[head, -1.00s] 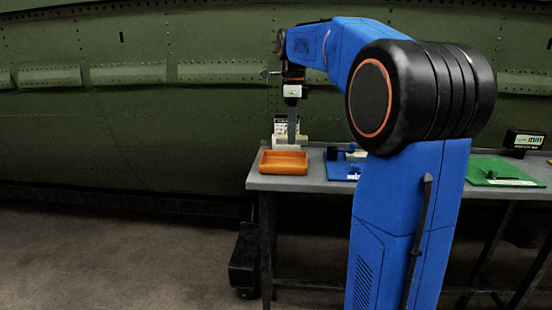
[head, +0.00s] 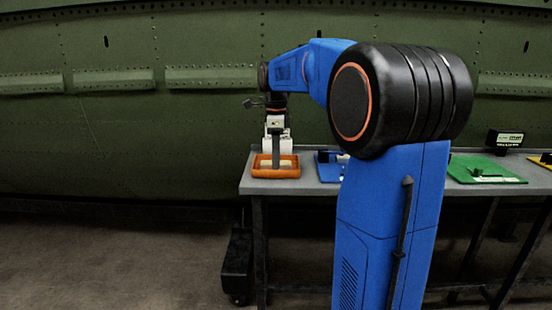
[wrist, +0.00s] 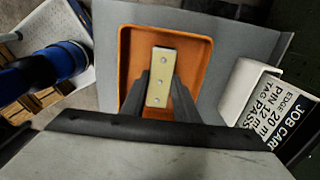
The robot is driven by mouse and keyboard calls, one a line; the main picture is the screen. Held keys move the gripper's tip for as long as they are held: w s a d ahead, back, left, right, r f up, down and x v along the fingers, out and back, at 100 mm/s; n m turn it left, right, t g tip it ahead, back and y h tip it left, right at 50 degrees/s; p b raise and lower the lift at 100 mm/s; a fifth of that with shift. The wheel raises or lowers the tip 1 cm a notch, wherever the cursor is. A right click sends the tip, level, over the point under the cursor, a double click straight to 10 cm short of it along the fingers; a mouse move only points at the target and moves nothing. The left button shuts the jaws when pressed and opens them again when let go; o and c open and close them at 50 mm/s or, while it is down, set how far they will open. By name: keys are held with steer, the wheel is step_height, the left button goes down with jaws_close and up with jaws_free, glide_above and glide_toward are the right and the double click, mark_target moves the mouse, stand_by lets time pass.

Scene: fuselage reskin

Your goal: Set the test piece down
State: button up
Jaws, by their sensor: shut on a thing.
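In the head view my gripper (head: 276,163) points down into the orange tray (head: 262,174), and the pale test piece shows low at the fingertips, inside the rim. I cannot tell whether it touches the tray floor.
The tray stands on the grey bench (head: 312,183) near its left end. A white holder (wrist: 240,88) with a printed job card (wrist: 268,110) stands beside the tray. The green fuselage wall (head: 150,130) rises behind.

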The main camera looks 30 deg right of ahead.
steer(key=o, duration=1.1)
steer(key=shift+f, duration=0.1)
steer(key=shift+c, duration=0.2)
step_height(320, 180, up, 12)
steer(key=s+a+f+n+t, duration=0.1)
steer(key=s+a+f+n, duration=0.4)
steer(key=s+f+n, duration=0.3)
steer(key=s+a+f+n+t, duration=0.2)
steer(key=s+a+f+n, duration=0.3)
steer(key=s+f+n, duration=0.3)
steer(key=s+a+f+n+t, duration=0.1)
steer(key=s+a+f+n, duration=0.4)
steer(key=s, duration=0.9)
step_height(320, 180, down, 5)
steer(key=n, duration=0.3)
steer(key=shift+a+f+n+t, duration=0.15)
steer(key=shift+a+n+t, duration=0.25)
steer(key=shift+s, duration=0.1)
